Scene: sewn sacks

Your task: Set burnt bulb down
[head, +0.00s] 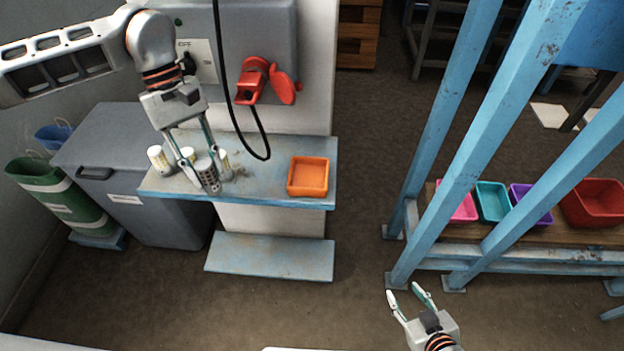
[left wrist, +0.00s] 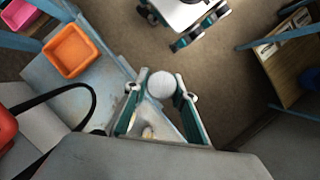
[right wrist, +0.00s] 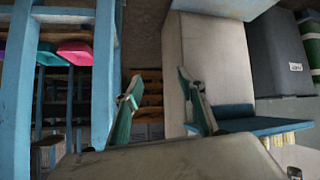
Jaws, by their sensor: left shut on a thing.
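In the left wrist view the bulb's round pale end (left wrist: 161,85) shows between the fingertips. Paler bulbs stand close by: one at the left (head: 158,158), one behind (head: 188,154) and one at the right (head: 224,162), partly hidden by the gripper. My right gripper (head: 407,294) is open and empty above the floor.
An orange tray (head: 308,176) sits on the shelf's right. A black cable (head: 262,140) hangs behind, by a red switch (head: 268,82) on the grey cabinet. A grey bin (head: 110,165) stands left. Blue posts (head: 440,130) and coloured trays stand at right.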

